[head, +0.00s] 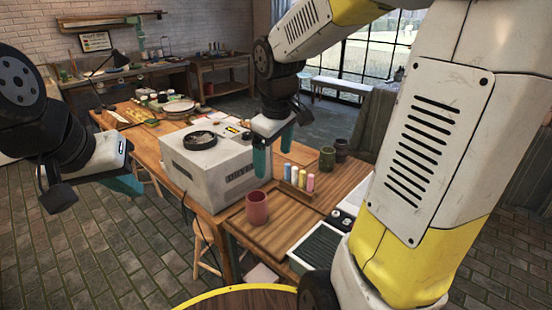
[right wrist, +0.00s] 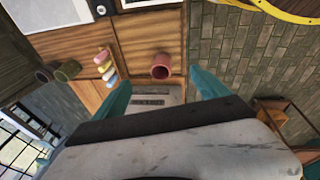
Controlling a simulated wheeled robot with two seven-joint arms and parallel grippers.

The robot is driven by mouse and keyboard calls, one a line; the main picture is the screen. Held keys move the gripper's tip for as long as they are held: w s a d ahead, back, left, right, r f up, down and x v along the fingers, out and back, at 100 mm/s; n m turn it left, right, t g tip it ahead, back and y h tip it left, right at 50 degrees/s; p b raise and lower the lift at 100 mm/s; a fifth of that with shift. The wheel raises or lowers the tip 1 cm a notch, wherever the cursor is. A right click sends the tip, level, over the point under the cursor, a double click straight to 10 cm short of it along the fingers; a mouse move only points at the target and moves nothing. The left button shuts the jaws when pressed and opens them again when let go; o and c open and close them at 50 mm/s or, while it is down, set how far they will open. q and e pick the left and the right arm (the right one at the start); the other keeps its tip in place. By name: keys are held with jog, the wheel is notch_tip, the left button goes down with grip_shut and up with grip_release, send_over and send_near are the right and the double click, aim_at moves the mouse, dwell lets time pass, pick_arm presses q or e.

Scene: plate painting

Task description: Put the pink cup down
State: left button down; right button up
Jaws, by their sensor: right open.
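The pink cup (head: 257,208) stands upright on the wooden table (head: 285,238), near its front edge and just in front of the grey-white box. It also shows in the right wrist view (right wrist: 162,68), its open mouth visible between and beyond the two teal fingers. My right gripper (head: 275,152) is open and empty, above and behind the cup, apart from it. The fingers show apart in the right wrist view (right wrist: 160,80). My left gripper (head: 120,182) hangs at the left, away from the cup, and the gap between its fingers is hidden.
The grey-white box (head: 207,172) with a dark round top stands left of the cup. Several coloured bottles (head: 300,178) stand in a rack right of it, with two dark green cups (head: 327,157) behind. A grey-topped tray (head: 318,248) lies at the front right.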

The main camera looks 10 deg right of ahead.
jog(key=s+r+m+t+y, duration=0.1)
jog(key=s+r+m, duration=0.1)
jog(key=s, duration=0.4)
jog(key=s+r+m+t+y, duration=0.1)
jog(key=s+r+m+t, duration=0.1)
jog(key=s+m, duration=0.3)
jog(key=shift+s+r+m, duration=0.3)
jog(key=shift+s+r, duration=0.3)
jog(key=shift+s, duration=0.3)
jog(key=shift+d, duration=0.15)
